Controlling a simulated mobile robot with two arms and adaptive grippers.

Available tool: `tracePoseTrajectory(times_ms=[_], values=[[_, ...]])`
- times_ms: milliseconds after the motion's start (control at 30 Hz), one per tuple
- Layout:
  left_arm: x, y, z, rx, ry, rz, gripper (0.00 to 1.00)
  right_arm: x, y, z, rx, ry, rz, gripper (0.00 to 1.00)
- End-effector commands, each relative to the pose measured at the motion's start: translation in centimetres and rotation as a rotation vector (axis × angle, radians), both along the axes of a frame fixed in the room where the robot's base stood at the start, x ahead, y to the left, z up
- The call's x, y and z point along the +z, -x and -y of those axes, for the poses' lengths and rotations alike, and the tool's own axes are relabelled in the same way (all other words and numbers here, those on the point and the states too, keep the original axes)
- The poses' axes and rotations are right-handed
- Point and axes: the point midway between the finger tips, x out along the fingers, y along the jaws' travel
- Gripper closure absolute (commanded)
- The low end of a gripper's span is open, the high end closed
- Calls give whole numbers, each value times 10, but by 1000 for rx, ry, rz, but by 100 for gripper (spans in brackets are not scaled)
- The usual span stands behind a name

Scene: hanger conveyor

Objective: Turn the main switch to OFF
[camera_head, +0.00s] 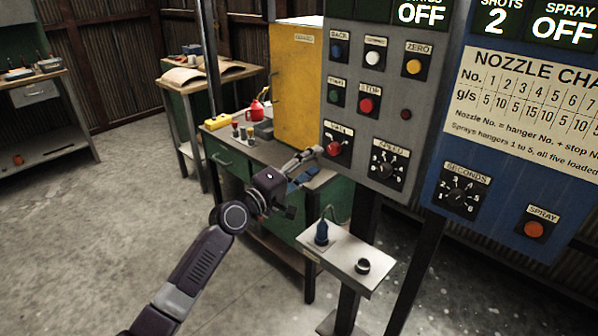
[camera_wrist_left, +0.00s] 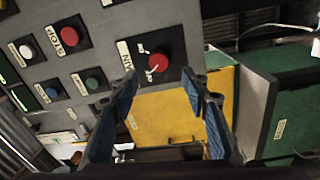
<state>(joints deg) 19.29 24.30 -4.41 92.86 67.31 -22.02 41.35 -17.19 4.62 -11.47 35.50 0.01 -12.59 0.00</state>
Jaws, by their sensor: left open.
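The main switch is a red rotary knob (camera_head: 333,149) on a black plate at the lower left of the grey control panel (camera_head: 393,97). It also shows in the left wrist view (camera_wrist_left: 158,62), beyond the fingertips, with a MAIN label beside it. My left gripper (camera_head: 316,152) is close to the knob in the head view. In the left wrist view its two blue-padded fingers (camera_wrist_left: 163,80) are spread apart with nothing between them. Whether a fingertip touches the knob I cannot tell. The knob's pointer setting is too small to read surely. My right gripper is not in view.
A red stop button (camera_head: 366,105), a speed dial (camera_head: 387,164) and other buttons sit near the switch. A yellow cabinet (camera_head: 297,80) stands behind my gripper. A small shelf (camera_head: 345,258) with a blue item is below the panel. A blue panel (camera_head: 520,150) stands at right.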

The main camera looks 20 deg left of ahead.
Motion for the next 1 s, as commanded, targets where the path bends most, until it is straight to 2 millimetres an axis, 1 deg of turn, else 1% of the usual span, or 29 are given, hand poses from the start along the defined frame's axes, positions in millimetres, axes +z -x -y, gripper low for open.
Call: tracePoseTrajectory(times_ms=[33,100,200,333,500,900,967,1000], values=[[-2,11,-4,0,-2,-2,57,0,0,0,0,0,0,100],[-3,22,-8,-1,-2,-2,57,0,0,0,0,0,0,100],[-3,35,-13,0,0,-1,57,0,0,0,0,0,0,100],[-3,45,-17,0,0,-1,57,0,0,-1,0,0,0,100],[-2,50,-18,0,1,0,57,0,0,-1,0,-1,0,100],[-3,49,-18,0,1,0,57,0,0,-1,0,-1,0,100],[-8,49,-19,3,-4,-6,57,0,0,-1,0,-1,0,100],[-16,48,-20,10,-14,-16,57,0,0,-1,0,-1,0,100]])
